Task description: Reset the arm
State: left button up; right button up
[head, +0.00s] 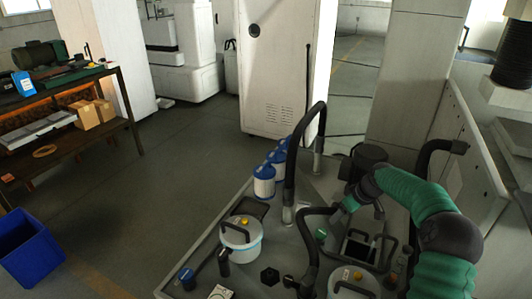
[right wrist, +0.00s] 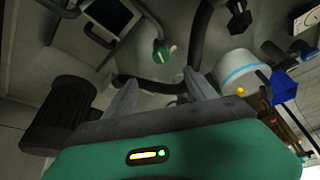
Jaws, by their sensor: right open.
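My right arm comes in from the right in the head view, with green sleeves and dark joints. Its gripper (head: 337,217) is over the grey machine top (head: 205,250). In the right wrist view the two grey fingers of the right gripper (right wrist: 160,77) stand apart with nothing held between them. A green knob (right wrist: 160,50) shows beyond the fingertips; it also shows in the head view (head: 321,233), just left of the gripper. I cannot tell the exact gap between fingers and knob. My left arm and gripper are not in view.
A black hose (head: 290,165) arches beside the gripper. A workbench (head: 75,140) and blue bin (head: 28,250) stand left. The floor between is clear.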

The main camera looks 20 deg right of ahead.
jog(key=s+a+r+g+p, duration=0.1)
jog(key=s+a+r+p, duration=0.15)
jog(key=a, duration=0.95)
jog(key=s+a+r+g+p, duration=0.1)
jog(key=s+a, duration=0.2)
jog(key=a, duration=0.9)
jog(key=s+a+m+p, duration=0.1)
jog(key=s+a+p, duration=0.1)
jog(key=s+a, duration=0.9)
jog(key=s, duration=0.4)
jog(key=shift+r+m+h, duration=0.3)
jog(key=shift+d, duration=0.3)
jog(key=shift+s, duration=0.1)
